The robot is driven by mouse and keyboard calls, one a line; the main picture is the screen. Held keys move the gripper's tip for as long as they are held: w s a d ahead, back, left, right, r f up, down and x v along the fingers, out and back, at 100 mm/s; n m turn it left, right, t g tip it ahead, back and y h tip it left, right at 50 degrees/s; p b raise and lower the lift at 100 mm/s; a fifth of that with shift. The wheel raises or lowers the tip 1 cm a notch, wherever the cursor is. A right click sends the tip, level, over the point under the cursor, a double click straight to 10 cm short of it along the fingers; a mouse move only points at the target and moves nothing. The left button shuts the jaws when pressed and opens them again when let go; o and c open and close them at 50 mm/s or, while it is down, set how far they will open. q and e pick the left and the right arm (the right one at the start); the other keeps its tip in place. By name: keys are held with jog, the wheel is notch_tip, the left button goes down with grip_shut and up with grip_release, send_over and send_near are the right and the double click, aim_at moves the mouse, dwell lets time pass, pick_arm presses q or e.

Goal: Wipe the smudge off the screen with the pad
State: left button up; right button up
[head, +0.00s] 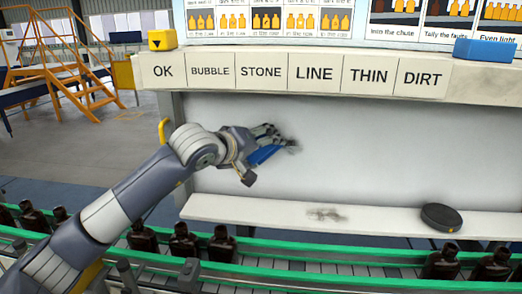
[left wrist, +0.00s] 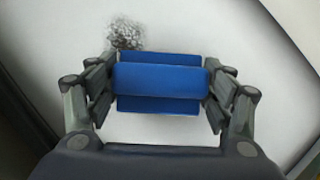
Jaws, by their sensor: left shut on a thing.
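The screen (head: 400,150) is a pale upright panel below a row of word labels. A grey smudge (head: 292,146) is on it, just right of the pad; in the left wrist view the smudge (left wrist: 125,33) shows just beyond the pad's upper left edge. My left gripper (head: 262,144) is shut on the blue pad (head: 264,155), in front of the screen's left part. In the left wrist view the pad (left wrist: 160,80) sits between both fingers (left wrist: 160,90). I cannot tell whether the pad touches the screen. My right gripper is not in view.
A pale ledge (head: 250,211) below the screen bears a dark mark (head: 325,214) and a black disc (head: 441,217). A green-railed conveyor (head: 330,248) with dark bottles (head: 184,243) runs in front. A yellow block (head: 162,40) and a blue block (head: 485,50) sit on the upper shelf.

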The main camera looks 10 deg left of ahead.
pick_arm(q)
jog(key=shift+w, duration=0.4)
jog(key=shift+d, duration=0.15)
